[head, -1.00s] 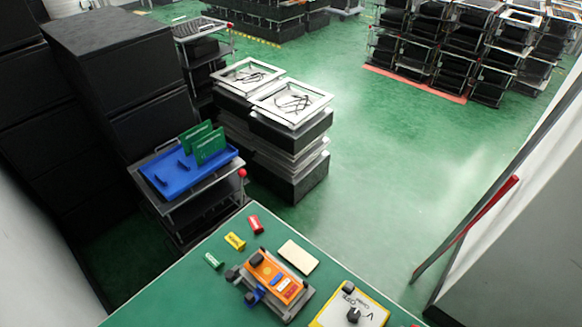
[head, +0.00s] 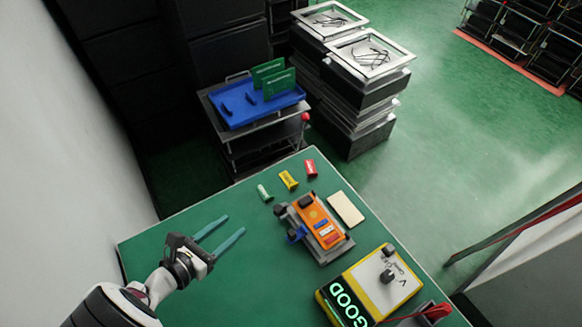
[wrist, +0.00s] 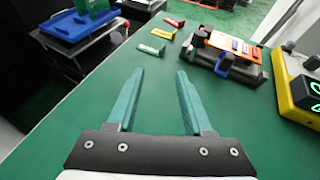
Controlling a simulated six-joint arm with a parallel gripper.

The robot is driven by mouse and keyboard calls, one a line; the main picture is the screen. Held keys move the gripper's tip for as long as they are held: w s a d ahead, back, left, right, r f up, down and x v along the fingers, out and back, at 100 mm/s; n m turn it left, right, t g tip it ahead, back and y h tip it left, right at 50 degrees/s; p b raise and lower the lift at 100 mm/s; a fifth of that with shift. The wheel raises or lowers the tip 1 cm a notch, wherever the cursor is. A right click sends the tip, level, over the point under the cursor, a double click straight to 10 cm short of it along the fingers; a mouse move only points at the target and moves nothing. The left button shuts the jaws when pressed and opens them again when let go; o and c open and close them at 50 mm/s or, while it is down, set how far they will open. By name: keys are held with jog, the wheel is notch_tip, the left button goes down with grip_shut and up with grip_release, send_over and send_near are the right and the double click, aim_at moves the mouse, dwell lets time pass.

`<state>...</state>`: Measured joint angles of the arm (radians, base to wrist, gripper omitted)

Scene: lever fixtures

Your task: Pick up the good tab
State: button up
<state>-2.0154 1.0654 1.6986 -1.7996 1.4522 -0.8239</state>
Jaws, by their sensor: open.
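Three small tabs lie in a row on the green table: a green one (head: 264,193), a yellow one (head: 288,180) and a red one (head: 310,168). Their lettering is too small to read. In the wrist view the green tab (wrist: 152,49) lies ahead of my fingertips, with the yellow tab (wrist: 163,33) and red tab (wrist: 174,22) beyond it. My gripper (head: 235,224) is open and empty, with its two teal fingers apart, at the left of the table, short of the tabs. The yellow tester (head: 370,285) shows GOOD in green letters.
An orange device (head: 318,220) sits in a grey clamp fixture with a blue lever (head: 297,234), right of the tabs. A cream pad (head: 346,208) lies beside it. A cart with a blue tray (head: 238,110) stands behind the table. The table between gripper and tabs is clear.

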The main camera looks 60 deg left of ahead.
aim_at(269, 198)
jog(key=x, duration=1.4)
jog(key=shift+w+d, duration=0.1)
jog(key=shift+w, duration=0.25)
grip_shut()
